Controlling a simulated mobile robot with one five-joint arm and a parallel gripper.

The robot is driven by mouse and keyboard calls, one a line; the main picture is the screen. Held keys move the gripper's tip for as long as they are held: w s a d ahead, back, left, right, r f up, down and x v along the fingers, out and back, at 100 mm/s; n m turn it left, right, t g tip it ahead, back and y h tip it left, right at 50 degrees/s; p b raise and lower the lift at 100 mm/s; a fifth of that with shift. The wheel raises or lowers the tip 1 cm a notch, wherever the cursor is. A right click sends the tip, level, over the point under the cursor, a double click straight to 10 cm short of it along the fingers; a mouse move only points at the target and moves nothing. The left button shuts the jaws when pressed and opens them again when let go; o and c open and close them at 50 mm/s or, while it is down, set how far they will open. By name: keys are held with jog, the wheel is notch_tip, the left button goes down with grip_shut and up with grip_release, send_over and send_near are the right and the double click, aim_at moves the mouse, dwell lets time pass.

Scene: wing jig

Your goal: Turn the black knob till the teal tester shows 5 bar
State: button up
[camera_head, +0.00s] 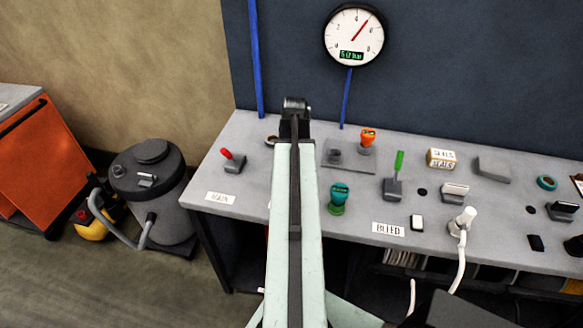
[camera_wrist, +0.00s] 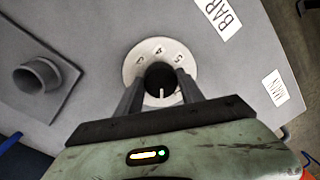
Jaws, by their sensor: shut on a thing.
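In the wrist view the black knob (camera_wrist: 158,77) sits in a white numbered dial ring (camera_wrist: 134,66), with a white mark on its lower part. My gripper (camera_wrist: 160,84) is shut on the knob, one finger on each side. In the head view my gripper (camera_head: 295,112) is over the bench's back left part, and my arm hides the knob. A teal fitting (camera_head: 340,191), perhaps the tester, stands on a green base right of my arm; no reading shows on it. The round wall gauge (camera_head: 345,38) has its red needle between 4 and 6, and its small green display seems to read 5.0 bar.
A red-handled lever (camera_head: 232,161) is left of my arm. An orange-topped fitting (camera_head: 367,141), a green lever (camera_head: 397,173) and a white nozzle with a hose (camera_head: 463,221) are to its right. A grey socket (camera_wrist: 36,76) stands beside the dial in the wrist view.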

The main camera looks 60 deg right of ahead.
jog(key=o, duration=1.4)
jog(key=shift+w, duration=0.15)
jog(key=shift+c, duration=0.2)
jog(key=r+p, duration=0.8)
jog(key=shift+d, duration=0.25)
jog(key=shift+f, duration=0.1)
